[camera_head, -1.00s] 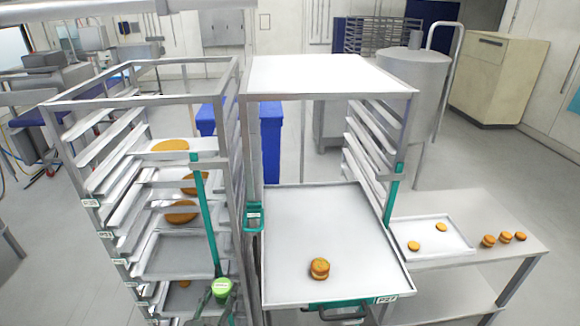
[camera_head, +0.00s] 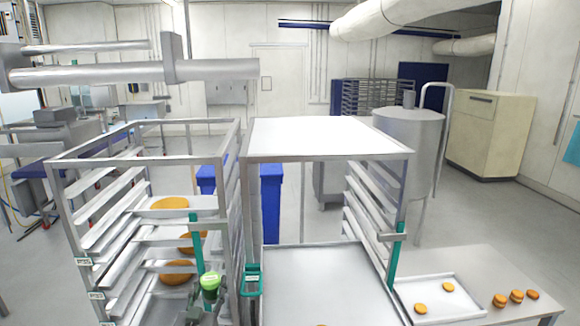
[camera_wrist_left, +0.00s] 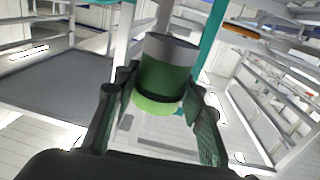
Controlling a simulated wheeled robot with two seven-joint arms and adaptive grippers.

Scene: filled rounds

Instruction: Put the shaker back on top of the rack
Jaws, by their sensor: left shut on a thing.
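The shaker is green with a grey end; in the left wrist view the shaker (camera_wrist_left: 165,80) sits between the two fingers of my left gripper (camera_wrist_left: 160,110), which is shut on it. In the head view the shaker (camera_head: 210,284) shows at the bottom, with my left gripper (camera_head: 207,300) dark below it, in front of the left rack. The rack with a flat white top (camera_head: 328,137) stands right of the shaker, and its top is bare. The shaker is well below that top. My right gripper is not in view.
An open-topped rack (camera_head: 145,158) on the left holds trays with orange rounds. A tray (camera_head: 310,270) sticks out of the white-topped rack. A low table (camera_head: 470,262) at right bears a small tray and several rounds. A blue bin (camera_head: 270,195) stands behind.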

